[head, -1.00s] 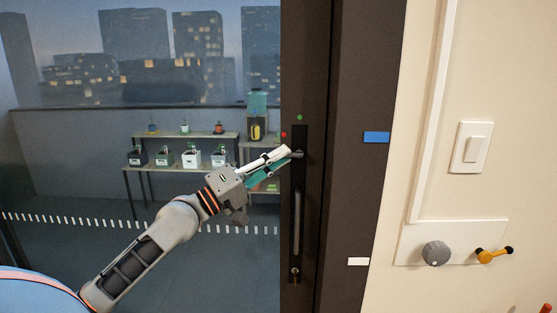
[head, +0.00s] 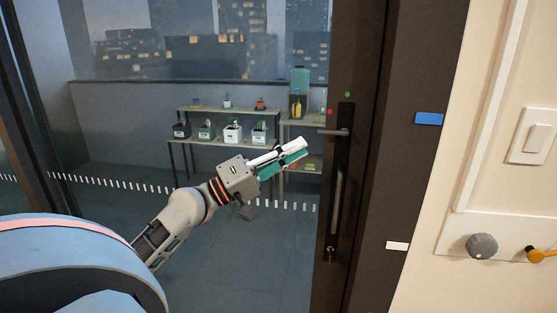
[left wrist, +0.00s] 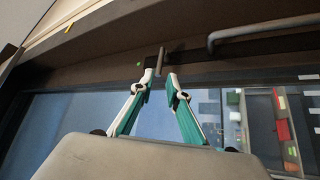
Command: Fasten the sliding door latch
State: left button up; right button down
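The sliding door's dark frame carries a tall black plate (head: 341,190) with a small grey latch lever (head: 335,131) near its top. The lever lies about level, its free end pointing left. A red dot (head: 330,112) and a green dot (head: 348,94) mark the frame above it. My left gripper (head: 304,147) is left of and slightly below the lever, apart from it in the head view. In the left wrist view the two fingers (left wrist: 159,77) are open with nothing between them, and the lever (left wrist: 160,60) shows just beyond the tips. My right gripper is out of view.
A long vertical pull handle (head: 337,203) and a keyhole (head: 330,252) sit below the lever. Right of the frame are a light switch (head: 532,136), a grey knob (head: 482,246) and a yellow handle (head: 541,255). Shelves with potted plants (head: 232,133) stand behind the glass.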

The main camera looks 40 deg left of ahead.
pick_arm(q)
jog(key=shift+v, duration=2.15)
jog(key=d+f+m+g+y, duration=0.2)
jog(key=d+f+g+y, duration=0.1)
jog(key=f, duration=1.3)
jog(key=d+f+m+g+y, duration=0.1)
jog(key=d+f+g+y, duration=0.15)
jog(key=f, duration=1.35)
jog(key=s+d+f+m+g, duration=0.2)
jog(key=s+d+f+m, duration=0.2)
jog(key=s+d+f, duration=0.3)
jog(key=s+d+f+m+g+y, duration=0.1)
jog(key=s+d+f+m, duration=0.3)
jog(key=d+f, duration=0.5)
notch_tip(320, 180, down, 4)
jog(key=s+g, duration=0.1)
jog(key=s, duration=0.1)
jog(key=shift+s+d+m, duration=0.3)
jog(key=shift+s+m, duration=0.1)
